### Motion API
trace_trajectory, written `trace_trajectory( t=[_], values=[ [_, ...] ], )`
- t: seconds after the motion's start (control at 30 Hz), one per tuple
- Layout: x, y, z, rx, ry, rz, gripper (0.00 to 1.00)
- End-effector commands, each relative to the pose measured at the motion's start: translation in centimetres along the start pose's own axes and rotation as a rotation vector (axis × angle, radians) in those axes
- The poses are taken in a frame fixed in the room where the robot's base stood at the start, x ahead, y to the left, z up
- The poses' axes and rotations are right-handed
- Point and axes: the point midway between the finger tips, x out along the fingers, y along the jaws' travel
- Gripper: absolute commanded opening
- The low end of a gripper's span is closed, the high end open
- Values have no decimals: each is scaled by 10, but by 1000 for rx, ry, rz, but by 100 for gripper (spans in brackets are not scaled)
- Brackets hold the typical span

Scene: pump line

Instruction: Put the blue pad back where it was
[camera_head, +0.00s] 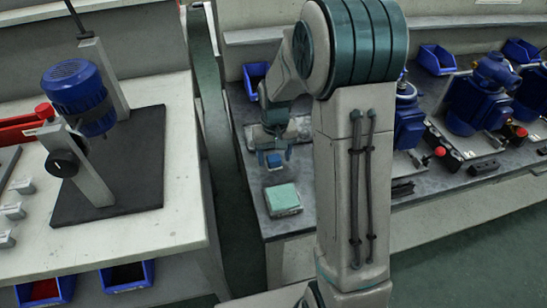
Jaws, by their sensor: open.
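The blue pad (274,160) looks like a small blue block on the grey bench, directly below my gripper. My gripper (274,153) points down over the bench, left of my arm's thick upper link. It is open, with its fingertips close around or just above the blue pad. At this size I cannot tell whether they touch it. My own wrist hides part of the space behind the pad.
A pale green block (283,199) sits just in front of the pad, near the bench edge. A blue bin (255,78) stands behind. Blue pumps (482,95) stand at right. A white table (175,190) with a clamped blue motor (78,97) stands at left, across a narrow gap.

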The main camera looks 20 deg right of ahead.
Motion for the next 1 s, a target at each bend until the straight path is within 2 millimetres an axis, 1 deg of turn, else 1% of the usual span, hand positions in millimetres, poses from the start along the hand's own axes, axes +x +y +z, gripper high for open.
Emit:
trace_trajectory(
  t=[0.03, 0.2, 0.4, 0.57, 0.67, 0.77, 0.83, 0.97, 1.0],
  values=[
    [-12, 0, -1, 0, 6, 0, 61],
    [-50, 0, -1, 0, 6, 0, 61],
    [-88, 0, 0, 0, 4, 0, 61],
    [-104, 0, 0, 0, 2, 0, 61],
    [-111, 0, 5, -1, 6, 1, 61],
    [-121, -1, 23, -2, 22, 5, 61],
    [-130, -2, 42, -2, 40, 8, 61],
    [-145, -3, 87, -3, 79, 11, 61],
    [-147, -4, 102, -3, 90, 11, 61]
  ],
)
